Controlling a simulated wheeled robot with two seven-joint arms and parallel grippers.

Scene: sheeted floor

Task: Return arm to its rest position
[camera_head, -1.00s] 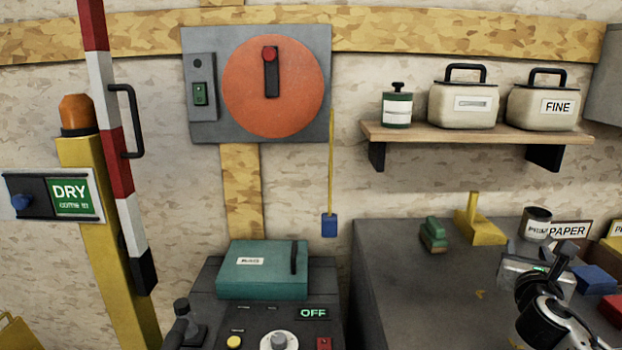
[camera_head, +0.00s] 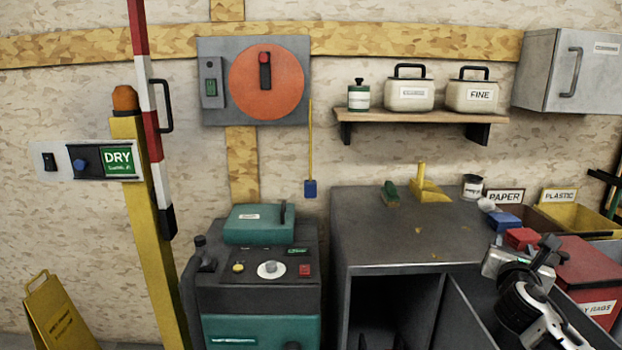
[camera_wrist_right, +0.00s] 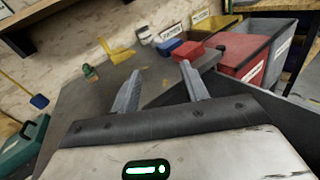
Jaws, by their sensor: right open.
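My right arm (camera_head: 530,310) comes in at the lower right of the head view, over the right side of the grey bench. My right gripper (camera_wrist_right: 160,88) shows in the right wrist view with its two fingers apart and nothing between them. In that view the fingers point toward the grey bench top (camera_wrist_right: 105,95), clear of the objects on it. In the head view the fingertips are hard to make out. My left gripper is in neither view.
The grey bench (camera_head: 350,235) carries a green brush (camera_head: 390,193), a yellow tool (camera_head: 428,190) and a can (camera_head: 472,187). Red (camera_head: 590,265) and yellow bins stand right. A teal-topped machine (camera_head: 258,225) and a striped barrier pole (camera_head: 152,120) stand left. A shelf (camera_head: 420,115) hangs above.

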